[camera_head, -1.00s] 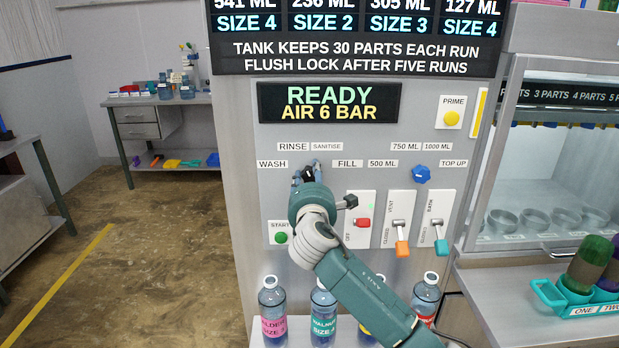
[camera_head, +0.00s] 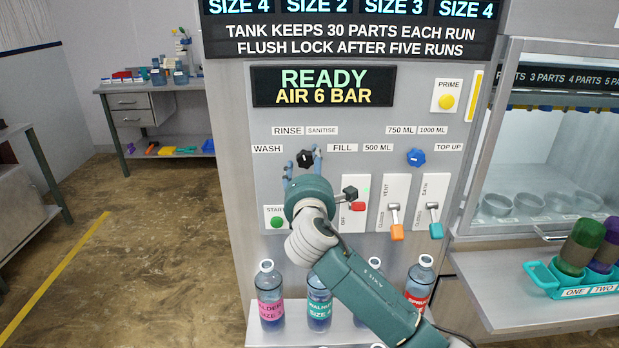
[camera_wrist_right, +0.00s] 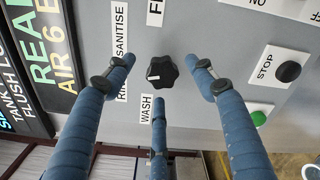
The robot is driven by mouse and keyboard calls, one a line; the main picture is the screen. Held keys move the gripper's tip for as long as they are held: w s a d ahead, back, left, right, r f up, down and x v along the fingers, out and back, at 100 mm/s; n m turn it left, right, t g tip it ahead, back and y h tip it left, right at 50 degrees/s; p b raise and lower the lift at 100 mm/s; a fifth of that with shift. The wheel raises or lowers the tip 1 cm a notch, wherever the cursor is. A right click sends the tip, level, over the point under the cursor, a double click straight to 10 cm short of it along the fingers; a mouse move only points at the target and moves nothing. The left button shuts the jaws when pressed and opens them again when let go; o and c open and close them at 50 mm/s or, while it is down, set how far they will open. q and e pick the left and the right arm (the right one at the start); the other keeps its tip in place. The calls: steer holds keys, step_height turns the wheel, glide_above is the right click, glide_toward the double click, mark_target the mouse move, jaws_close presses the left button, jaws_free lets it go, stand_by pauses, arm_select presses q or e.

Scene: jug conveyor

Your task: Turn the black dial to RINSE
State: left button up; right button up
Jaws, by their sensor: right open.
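The black dial (camera_head: 305,158) is on the grey machine panel, among the labels WASH (camera_head: 267,149), RINSE (camera_head: 288,131), SANITISE (camera_head: 322,130) and FILL (camera_head: 342,148). My right gripper (camera_head: 303,167) is open in front of it. In the right wrist view the dial (camera_wrist_right: 161,73) sits between the three spread blue fingers, with gaps around it. A short white mark on the dial points left there, roughly toward the RINSE label (camera_wrist_right: 122,91), which a finger partly covers. I cannot tell its exact alignment. My left gripper is out of view.
A blue dial (camera_head: 416,157) is farther right. Below are the green start button (camera_head: 277,222), a black stop button (camera_wrist_right: 289,71) and levers with orange (camera_head: 397,232) and teal (camera_head: 436,231) ends. Several bottles stand on the shelf below my right arm.

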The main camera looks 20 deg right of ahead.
steer(key=v, duration=0.8)
steer(key=shift+s, duration=0.2)
steer(key=shift+d+r, duration=0.1)
steer(key=shift+r, duration=0.05)
